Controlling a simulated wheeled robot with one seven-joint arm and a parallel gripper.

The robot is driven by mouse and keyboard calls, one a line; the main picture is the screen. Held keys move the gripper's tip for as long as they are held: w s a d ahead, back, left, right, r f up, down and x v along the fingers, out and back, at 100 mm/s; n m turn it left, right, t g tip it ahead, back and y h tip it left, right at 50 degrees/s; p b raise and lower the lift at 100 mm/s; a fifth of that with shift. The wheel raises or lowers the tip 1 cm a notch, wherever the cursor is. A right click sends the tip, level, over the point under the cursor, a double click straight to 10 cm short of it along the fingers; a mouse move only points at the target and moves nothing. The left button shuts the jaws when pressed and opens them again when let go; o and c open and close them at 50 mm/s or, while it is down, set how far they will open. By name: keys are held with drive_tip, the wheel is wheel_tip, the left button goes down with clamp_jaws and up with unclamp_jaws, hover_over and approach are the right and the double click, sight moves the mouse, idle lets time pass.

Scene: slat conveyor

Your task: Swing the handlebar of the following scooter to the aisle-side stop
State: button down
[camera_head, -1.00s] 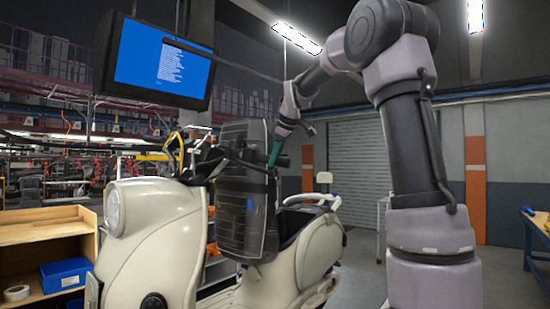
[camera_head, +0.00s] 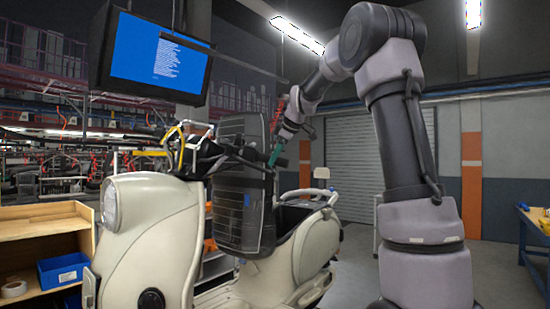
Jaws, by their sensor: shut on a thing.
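The cream scooter (camera_head: 150,225) stands upright in front of me, its round headlight (camera_head: 110,208) toward the left. Its black handlebar (camera_head: 228,150) runs across the top, and a dark grip end (camera_head: 281,162) sticks out at the right. My gripper (camera_head: 274,157), with green at its fingers, reaches down from my arm and is shut on the handlebar near that right grip. The exact finger contact is small and partly hidden.
A large dark ribbed panel (camera_head: 241,198) stands upright between the handlebar and the seat. A monitor (camera_head: 158,62) hangs above left. A wooden shelf (camera_head: 40,230) with a blue bin (camera_head: 64,270) is at the left. Open floor lies at the right, before a blue workbench (camera_head: 535,238).

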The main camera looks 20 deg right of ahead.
drive_tip(key=shift+w+d+f+n+y, duration=0.2)
drive_tip(key=shift+w+d+f, duration=0.05)
drive_tip(key=shift+w, duration=0.25)
drive_tip(key=shift+w+d+f+n+y, duration=0.2)
drive_tip(key=shift+w+f, duration=0.05)
drive_tip(key=shift+w, duration=0.2)
drive_tip(key=shift+w+d+f+n+y, duration=0.2)
drive_tip(key=shift+w+d+f, duration=0.05)
drive_tip(key=shift+w, duration=0.25)
drive_tip(key=shift+w+d+f, duration=0.1)
drive_tip(key=shift+w, duration=0.1)
drive_tip(key=shift+c, duration=2.1)
unclamp_jaws()
drive_tip(key=shift+w, duration=0.15)
drive_tip(key=m, duration=0.8)
approach(277, 161)
drive_tip(key=s+a+f, duration=0.1)
drive_tip(key=s+f, duration=0.1)
drive_tip(key=s, duration=0.4)
drive_tip(key=s+a+f, duration=0.2)
drive_tip(key=s, duration=0.4)
drive_tip(key=s+f+m+h, duration=0.1)
drive_tip(key=s+f+m, duration=0.4)
drive_tip(key=s, duration=0.4)
drive_tip(key=s+a+f+m+h, duration=0.1)
drive_tip(key=s+f+m, duration=0.3)
drive_tip(key=s+f, duration=0.3)
drive_tip(key=shift+s+f+m, duration=0.35)
drive_tip(key=shift+s+m, duration=0.05)
drive_tip(key=shift+s, duration=0.65)
